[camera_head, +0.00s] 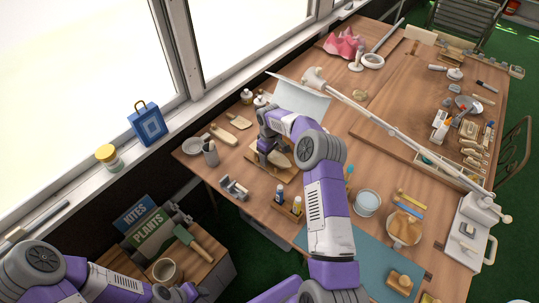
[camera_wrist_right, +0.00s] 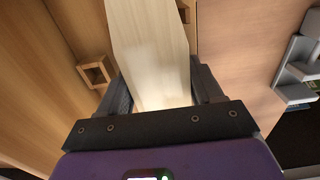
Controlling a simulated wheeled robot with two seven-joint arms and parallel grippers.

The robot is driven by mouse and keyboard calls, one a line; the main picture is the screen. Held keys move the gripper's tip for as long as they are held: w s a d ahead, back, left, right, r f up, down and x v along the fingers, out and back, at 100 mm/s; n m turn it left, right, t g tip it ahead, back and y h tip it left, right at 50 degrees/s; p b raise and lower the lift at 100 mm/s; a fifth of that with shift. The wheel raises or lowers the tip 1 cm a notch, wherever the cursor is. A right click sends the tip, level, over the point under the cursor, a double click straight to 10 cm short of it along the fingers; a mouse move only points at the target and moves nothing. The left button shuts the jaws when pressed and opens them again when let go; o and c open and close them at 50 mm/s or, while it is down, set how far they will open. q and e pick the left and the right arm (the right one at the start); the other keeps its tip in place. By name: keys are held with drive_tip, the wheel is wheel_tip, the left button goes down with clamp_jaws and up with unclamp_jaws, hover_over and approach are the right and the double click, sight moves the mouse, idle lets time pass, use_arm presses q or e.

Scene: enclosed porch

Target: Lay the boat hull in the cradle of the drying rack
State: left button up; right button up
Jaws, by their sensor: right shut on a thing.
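The boat hull is a long pale wooden piece; in the right wrist view the hull (camera_wrist_right: 150,50) runs up from between the jaws. My right gripper (camera_head: 270,146) is shut on the hull's near end. In the head view the hull (camera_head: 279,160) is partly hidden by my gripper. It is over a wooden stand (camera_head: 260,176), which I take for the drying rack. I cannot tell whether the hull touches the stand.
A grey holder (camera_head: 234,188) stands left of the stand, and two small bottles (camera_head: 288,201) stand in front. A lamp arm (camera_head: 400,128) crosses the right side. A white bowl (camera_head: 367,203) sits right of my forearm.

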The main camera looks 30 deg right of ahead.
drive_tip(key=shift+f, duration=0.15)
drive_tip(key=o, duration=1.1)
drive_tip(key=shift+o, duration=0.7)
drive_tip(key=shift+r+p, duration=2)
drive_tip(key=shift+r, duration=1.5)
